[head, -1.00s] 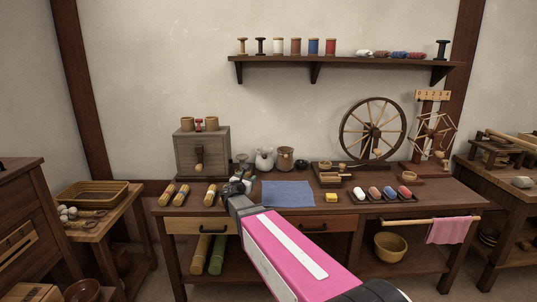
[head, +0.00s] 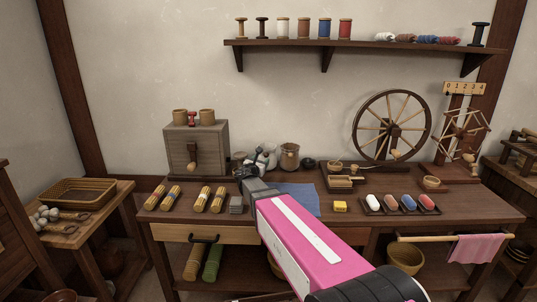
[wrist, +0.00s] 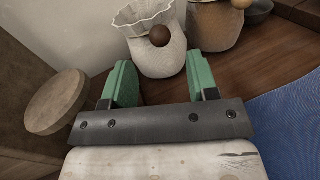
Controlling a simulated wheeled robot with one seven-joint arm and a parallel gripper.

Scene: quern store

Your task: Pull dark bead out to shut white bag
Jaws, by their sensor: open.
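The white bag (wrist: 152,56) stands on the bench, with a ruffled, flared mouth at the top of the wrist view. The dark bead (wrist: 159,36) sits against its near side, just below the mouth. My gripper (wrist: 161,76) is open and empty, its two green fingers apart on either side of the bag's lower part in the picture. The bead shows above the gap between the fingertips and is not between them. In the head view the white bag (head: 271,155) is partly hidden behind my gripper, and I cannot make out the bead there.
A brown bag (head: 289,156) with a tan bead (wrist: 241,3) stands close to the right of the white one. A wooden box (head: 197,150) is at the left. A blue cloth (head: 302,197) lies in front. A spinning wheel (head: 391,128) stands further right.

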